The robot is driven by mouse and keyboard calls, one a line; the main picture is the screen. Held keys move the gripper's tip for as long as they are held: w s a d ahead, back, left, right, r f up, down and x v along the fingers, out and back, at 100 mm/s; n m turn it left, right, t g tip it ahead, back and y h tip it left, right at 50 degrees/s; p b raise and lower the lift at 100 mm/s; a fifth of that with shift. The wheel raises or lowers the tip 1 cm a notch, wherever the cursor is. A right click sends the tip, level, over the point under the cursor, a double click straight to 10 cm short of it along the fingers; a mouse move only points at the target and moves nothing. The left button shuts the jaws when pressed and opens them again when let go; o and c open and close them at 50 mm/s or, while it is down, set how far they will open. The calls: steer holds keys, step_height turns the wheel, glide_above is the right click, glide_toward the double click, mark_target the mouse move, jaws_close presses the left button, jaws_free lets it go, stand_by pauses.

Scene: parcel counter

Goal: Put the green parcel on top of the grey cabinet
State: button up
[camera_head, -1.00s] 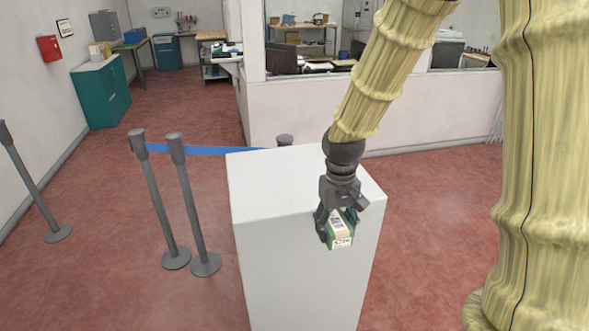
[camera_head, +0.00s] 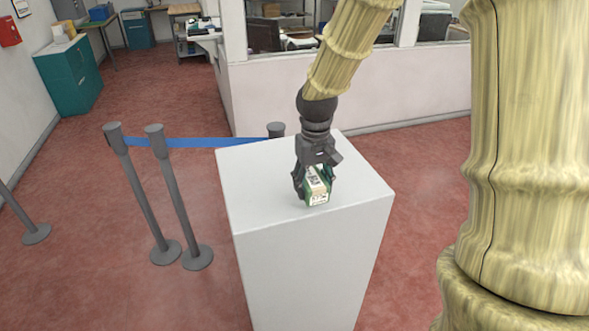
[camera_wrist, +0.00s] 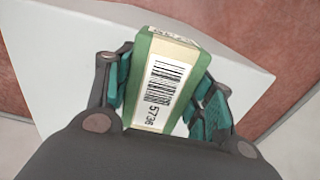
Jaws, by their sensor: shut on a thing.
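The green parcel (camera_head: 318,188) is a small green box with a pale label. In the wrist view the parcel (camera_wrist: 166,80) shows a barcode and the number 5736, and it sits between the teal finger pads. My gripper (camera_head: 314,190) is shut on it, with a finger on each side. The grey cabinet (camera_head: 250,190) is a tall pale block with a flat, bare top. The parcel is over the cabinet's top, right of its middle. I cannot tell whether its underside touches the surface. The cabinet top also shows in the wrist view (camera_wrist: 60,60).
Grey posts (camera_head: 170,195) with a blue belt (camera_head: 200,142) stand left of and behind the cabinet. A low pale wall (camera_head: 400,90) runs behind it. A teal cupboard (camera_head: 70,75) stands at the far left. The red floor right of the cabinet is clear.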

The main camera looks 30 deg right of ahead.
steer(key=w+p, duration=0.1)
steer(key=w, duration=0.2)
steer(key=w+p, duration=0.1)
steer(key=w, duration=0.3)
steer(key=w+d+f+p, duration=0.1)
steer(key=w, duration=0.3)
steer(key=shift+d, duration=0.1)
steer(key=shift+s+f+p, duration=0.15)
steer(key=shift+f+p, duration=0.5)
steer(key=shift+p, duration=0.05)
step_height(320, 180, down, 2)
steer(key=shift+f+p, duration=0.15)
steer(key=shift+p, duration=0.3)
steer(key=shift+f, duration=0.1)
steer(key=o, duration=1.1)
steer(key=shift+f, duration=0.1)
steer(key=shift+o, duration=0.2)
steer(key=shift+r, duration=0.2)
step_height(320, 180, up, 12)
steer(key=b, duration=0.4)
